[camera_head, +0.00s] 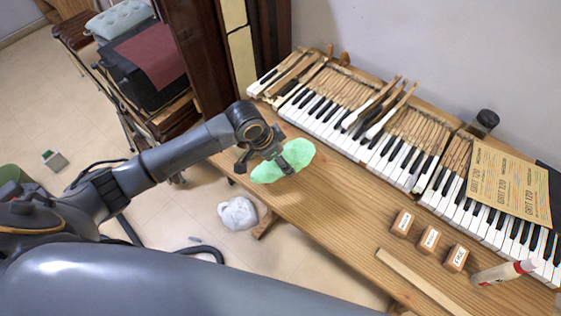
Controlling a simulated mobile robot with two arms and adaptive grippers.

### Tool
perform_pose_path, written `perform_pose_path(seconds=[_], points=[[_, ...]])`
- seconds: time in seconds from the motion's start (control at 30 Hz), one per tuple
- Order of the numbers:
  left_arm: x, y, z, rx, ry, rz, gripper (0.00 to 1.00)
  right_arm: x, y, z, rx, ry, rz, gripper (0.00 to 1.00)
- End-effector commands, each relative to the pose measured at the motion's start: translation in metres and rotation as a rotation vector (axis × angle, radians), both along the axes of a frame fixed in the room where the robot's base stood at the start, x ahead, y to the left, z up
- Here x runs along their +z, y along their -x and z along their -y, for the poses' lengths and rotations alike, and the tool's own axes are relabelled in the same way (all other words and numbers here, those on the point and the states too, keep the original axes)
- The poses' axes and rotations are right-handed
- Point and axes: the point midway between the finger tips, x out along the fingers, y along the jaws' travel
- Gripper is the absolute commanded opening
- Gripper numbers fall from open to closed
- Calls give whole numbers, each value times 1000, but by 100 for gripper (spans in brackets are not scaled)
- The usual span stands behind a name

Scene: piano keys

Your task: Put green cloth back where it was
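The green cloth (299,154) is a pale green, flat, rounded piece at the front left edge of the wooden table, in front of the keyboards. My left gripper (264,167) is over its left part. One dark finger lies across the cloth and the other shows just left of it, so the fingers look spread apart. The gripper covers part of the cloth, and I cannot tell whether it touches it. My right gripper is not in view.
Piano keyboards (372,152) with several raised keys line the back of the table (338,205). Labelled wooden blocks (428,240), a wooden strip (422,283) and a bottle (503,272) lie to the right. A white crumpled item (238,213) is on the floor. The table's front middle is clear.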

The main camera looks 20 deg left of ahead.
Motion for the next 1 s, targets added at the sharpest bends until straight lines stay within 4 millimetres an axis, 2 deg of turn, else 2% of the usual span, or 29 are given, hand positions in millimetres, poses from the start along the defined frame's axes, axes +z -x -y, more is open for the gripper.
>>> perform_pose_path(seconds=[0.27, 0.63, 0.67, 0.73, 1.0], points=[[-32, -3, -1, 0, -2, -1, 53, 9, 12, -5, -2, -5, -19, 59], [-37, -3, -1, 0, -1, 0, 53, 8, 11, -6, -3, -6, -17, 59], [-36, -3, -1, 0, -1, 1, 84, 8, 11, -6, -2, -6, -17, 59], [-36, -3, -1, 0, -1, 0, 99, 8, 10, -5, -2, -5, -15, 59], [-36, -3, -1, 0, -1, 0, 100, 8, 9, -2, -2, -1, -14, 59]])
